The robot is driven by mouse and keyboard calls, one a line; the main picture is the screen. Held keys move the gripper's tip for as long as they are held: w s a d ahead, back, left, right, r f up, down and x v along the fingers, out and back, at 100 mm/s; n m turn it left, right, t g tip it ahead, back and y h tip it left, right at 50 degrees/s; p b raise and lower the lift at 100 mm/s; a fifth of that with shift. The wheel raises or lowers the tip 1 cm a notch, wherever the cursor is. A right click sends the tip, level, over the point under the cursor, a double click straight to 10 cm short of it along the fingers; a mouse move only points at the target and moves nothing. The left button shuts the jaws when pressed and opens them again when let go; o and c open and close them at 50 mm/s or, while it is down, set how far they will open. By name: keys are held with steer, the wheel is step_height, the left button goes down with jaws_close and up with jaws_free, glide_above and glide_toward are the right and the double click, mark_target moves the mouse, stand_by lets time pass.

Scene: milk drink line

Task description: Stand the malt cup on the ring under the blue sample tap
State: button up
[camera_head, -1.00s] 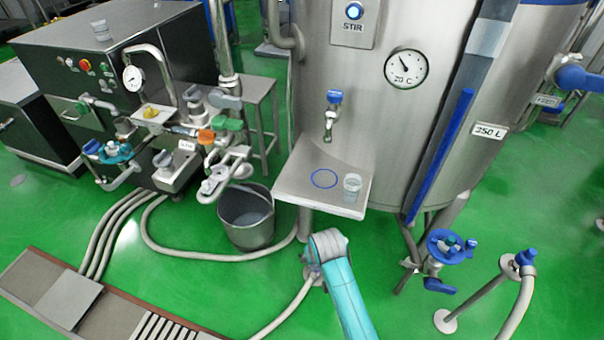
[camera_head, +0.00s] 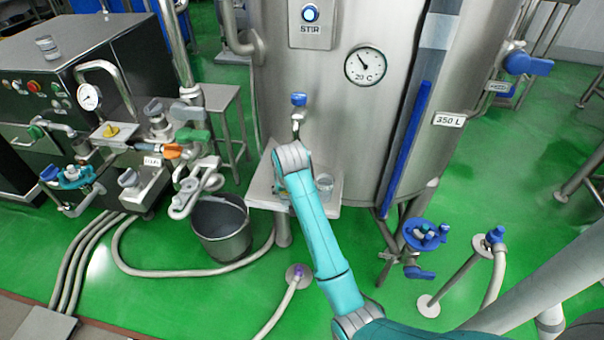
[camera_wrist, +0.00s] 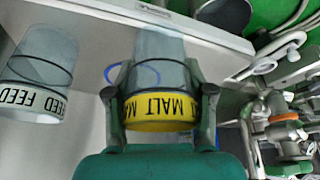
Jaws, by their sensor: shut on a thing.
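My gripper (camera_wrist: 158,84) is shut on the malt cup (camera_wrist: 160,106), a clear cup with a yellow MALT band, in the wrist view. The blue ring (camera_wrist: 108,72) shows partly behind the malt cup, on the pale shelf (camera_wrist: 85,150). Whether the malt cup touches the shelf is unclear. In the head view, the blue sample tap (camera_head: 298,112) sticks out of the tank above the shelf (camera_head: 262,190). My arm hides the ring, the malt cup and my gripper there.
A clear cup with a white FEED band (camera_wrist: 40,72) stands on the shelf beside the malt cup; a clear cup (camera_head: 324,186) also shows at my arm's right in the head view. A grey bucket (camera_head: 222,240) stands below left. Valves (camera_head: 165,150) and pipes lie further left.

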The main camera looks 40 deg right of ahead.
steer(key=w+d, duration=0.1)
steer(key=d, duration=0.5)
steer(key=w+d, duration=0.1)
steer(key=d, duration=0.2)
steer(key=shift+w+d, duration=0.3)
steer(key=shift+d, duration=0.1)
steer(key=shift+a+f, duration=0.1)
steer(key=shift+f, duration=0.2)
steer(key=shift+f, duration=0.15)
steer(key=o, duration=1.2)
steer(key=shift+o, duration=0.2)
